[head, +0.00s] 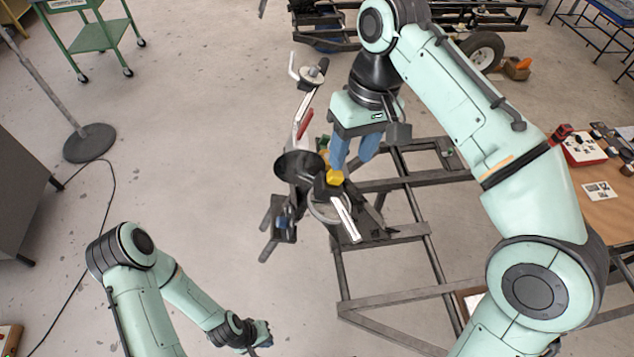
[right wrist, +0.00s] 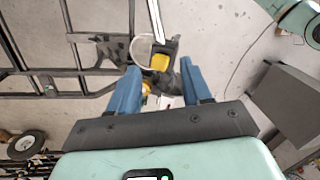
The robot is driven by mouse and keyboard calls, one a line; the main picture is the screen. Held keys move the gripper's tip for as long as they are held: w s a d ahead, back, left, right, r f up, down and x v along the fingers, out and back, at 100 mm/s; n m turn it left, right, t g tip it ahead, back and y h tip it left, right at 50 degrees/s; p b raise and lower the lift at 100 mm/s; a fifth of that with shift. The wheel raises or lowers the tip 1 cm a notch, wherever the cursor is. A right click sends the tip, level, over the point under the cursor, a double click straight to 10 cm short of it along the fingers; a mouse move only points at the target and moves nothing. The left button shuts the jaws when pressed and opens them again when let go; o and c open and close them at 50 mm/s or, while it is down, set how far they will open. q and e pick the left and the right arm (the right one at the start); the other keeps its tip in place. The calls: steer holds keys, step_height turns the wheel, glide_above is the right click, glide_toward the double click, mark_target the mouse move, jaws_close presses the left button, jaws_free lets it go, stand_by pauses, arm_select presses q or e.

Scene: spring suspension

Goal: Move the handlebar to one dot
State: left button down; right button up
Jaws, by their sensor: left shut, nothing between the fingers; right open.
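A dark mechanism with white bars stands on a grey metal frame (head: 385,240) in the middle of the head view. A long white and black bar with a red part (head: 304,120) rises from it, with a round disc near its top; this looks like the handlebar, but I cannot be sure. A yellow block (head: 335,178) sits at the hub, also in the right wrist view (right wrist: 160,62). My right gripper (head: 352,168) is open above the hub, its blue fingers on either side in the wrist view (right wrist: 160,78). My left gripper (head: 262,338) is shut and empty, low in the head view. No dot is readable.
A table with a red box (head: 582,148) stands at the right. A green cart (head: 95,35) and a pole on a round base (head: 89,143) stand at the left. A wheel (head: 484,50) lies behind my right arm.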

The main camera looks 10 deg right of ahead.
mark_target(340, 202)
steer(key=f+b, duration=0.1)
steer(key=f, duration=0.3)
steer(key=s+a+f+b, duration=0.1)
steer(key=f, duration=0.3)
steer(key=f+b, duration=0.2)
steer(key=f, duration=0.2)
steer(key=shift+s+a, duration=0.15)
steer(key=shift+s, duration=0.05)
steer(key=shift+f, duration=0.35)
arm_select(q)
steer(key=s+f, duration=0.4)
steer(key=f, duration=0.1)
steer(key=shift+s+f+g, duration=0.25)
steer(key=shift+s+g, duration=0.05)
steer(key=shift+s, duration=0.05)
arm_select(e)
jaws_close()
arm_select(q)
steer(key=shift+d+f, duration=0.1)
arm_select(e)
steer(key=shift+f, duration=0.1)
